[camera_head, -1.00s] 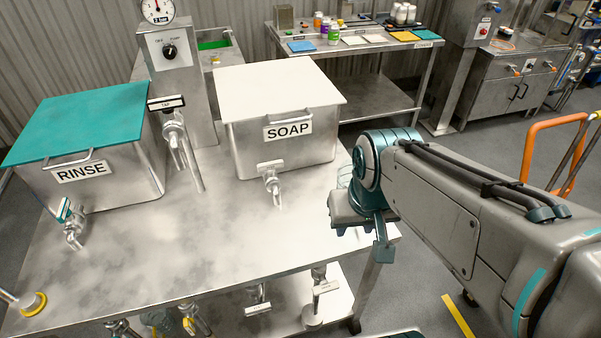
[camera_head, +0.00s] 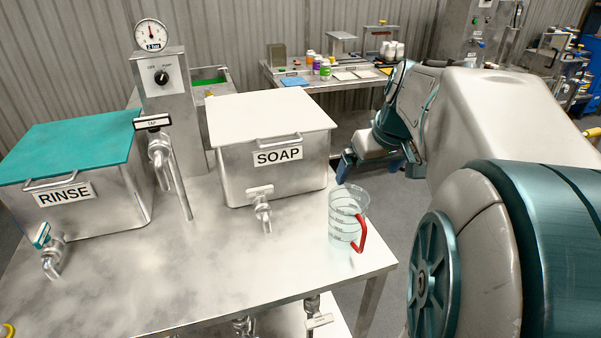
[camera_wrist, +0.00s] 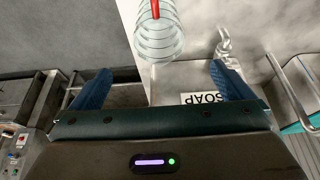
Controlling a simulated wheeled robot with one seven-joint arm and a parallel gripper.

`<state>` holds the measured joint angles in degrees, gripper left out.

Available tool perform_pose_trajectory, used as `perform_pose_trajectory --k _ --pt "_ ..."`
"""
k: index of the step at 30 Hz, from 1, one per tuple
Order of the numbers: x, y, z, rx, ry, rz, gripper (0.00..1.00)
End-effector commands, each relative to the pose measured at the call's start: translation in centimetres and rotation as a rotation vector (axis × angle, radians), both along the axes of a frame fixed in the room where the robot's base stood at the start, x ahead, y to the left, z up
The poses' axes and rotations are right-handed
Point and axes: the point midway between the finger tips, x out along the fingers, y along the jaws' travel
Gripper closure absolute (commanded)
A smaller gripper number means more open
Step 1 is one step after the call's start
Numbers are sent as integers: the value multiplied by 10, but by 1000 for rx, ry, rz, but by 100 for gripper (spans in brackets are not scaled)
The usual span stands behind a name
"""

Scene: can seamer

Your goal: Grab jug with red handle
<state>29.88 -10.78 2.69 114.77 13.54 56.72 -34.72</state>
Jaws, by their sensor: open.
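The clear jug with a red handle (camera_head: 347,217) stands upright on the right end of the steel table, right of the SOAP tank. Its red handle faces the front right. In the wrist view the jug (camera_wrist: 158,38) shows at the top centre, beyond and between the fingers. My gripper (camera_wrist: 150,88) is open and empty, its two blue fingers spread wide. In the head view my gripper (camera_head: 377,170) is behind and to the right of the jug, apart from it, partly hidden by my arm.
The SOAP tank (camera_head: 272,165) and RINSE tank (camera_head: 75,205) stand on the steel table (camera_head: 200,270), with a tap post and gauge (camera_head: 165,90) between them. A back table (camera_head: 345,88) holds small bottles. The table's front middle is clear.

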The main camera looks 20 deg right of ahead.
Motion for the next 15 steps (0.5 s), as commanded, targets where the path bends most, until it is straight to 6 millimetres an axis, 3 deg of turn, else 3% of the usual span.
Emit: perform_pose_trajectory --k 7,15 --pt "18 1 -48 2 6 0 0" --pt "28 1 -70 1 3 -1 0"
